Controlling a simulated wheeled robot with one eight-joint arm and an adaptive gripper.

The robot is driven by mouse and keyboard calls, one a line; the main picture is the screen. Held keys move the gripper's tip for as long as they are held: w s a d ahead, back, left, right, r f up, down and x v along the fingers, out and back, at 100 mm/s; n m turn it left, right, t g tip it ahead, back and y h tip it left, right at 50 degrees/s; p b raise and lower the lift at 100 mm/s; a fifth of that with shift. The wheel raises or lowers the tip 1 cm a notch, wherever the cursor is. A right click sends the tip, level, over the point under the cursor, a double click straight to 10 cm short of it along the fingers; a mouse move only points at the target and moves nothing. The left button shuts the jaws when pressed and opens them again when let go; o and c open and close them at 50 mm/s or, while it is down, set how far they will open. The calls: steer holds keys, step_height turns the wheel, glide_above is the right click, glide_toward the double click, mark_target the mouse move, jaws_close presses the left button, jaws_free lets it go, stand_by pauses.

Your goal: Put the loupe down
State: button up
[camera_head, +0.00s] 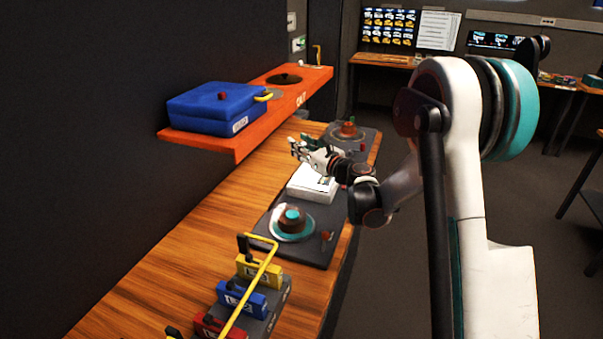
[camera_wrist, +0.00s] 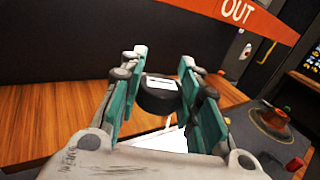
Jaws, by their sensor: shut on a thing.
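The loupe (camera_wrist: 160,95) is a short black cylinder with a pale strip on top. In the wrist view it sits between the teal finger pads of my gripper (camera_wrist: 163,62), which is shut on it. In the head view my gripper (camera_head: 299,148) is above the workbench, by the far end of a white block or stack of paper (camera_head: 312,182). I cannot make out the loupe clearly there. In the wrist view a white surface (camera_wrist: 165,138) shows below the loupe; the gap between them is hard to judge.
A dark panel with a teal-centred trackball (camera_head: 291,222) is nearer, and another with a reddish knob (camera_head: 347,130) is farther. An orange shelf (camera_head: 237,145) carries a blue case (camera_head: 217,107). Yellow, blue and red blocks (camera_head: 243,298) stand at the near end. Bare wood (camera_head: 190,240) lies left.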

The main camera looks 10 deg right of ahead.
mark_target(301, 180)
step_height(301, 180, down, 8)
steer(key=shift+r+b, duration=0.1)
steer(key=shift+b, duration=1.05)
steer(key=shift+s+f+b, duration=0.25)
steer(key=shift+f+b, duration=0.35)
steer(key=o, duration=1.2)
steer(key=shift+d+r+p, duration=0.1)
steer(key=shift+r+p, duration=0.45)
steer(key=shift+p, duration=0.25)
steer(key=p+v, duration=0.2)
steer(key=v, duration=0.9)
steer(key=shift+s+d+r, duration=0.15)
steer(key=shift+s+d, duration=0.05)
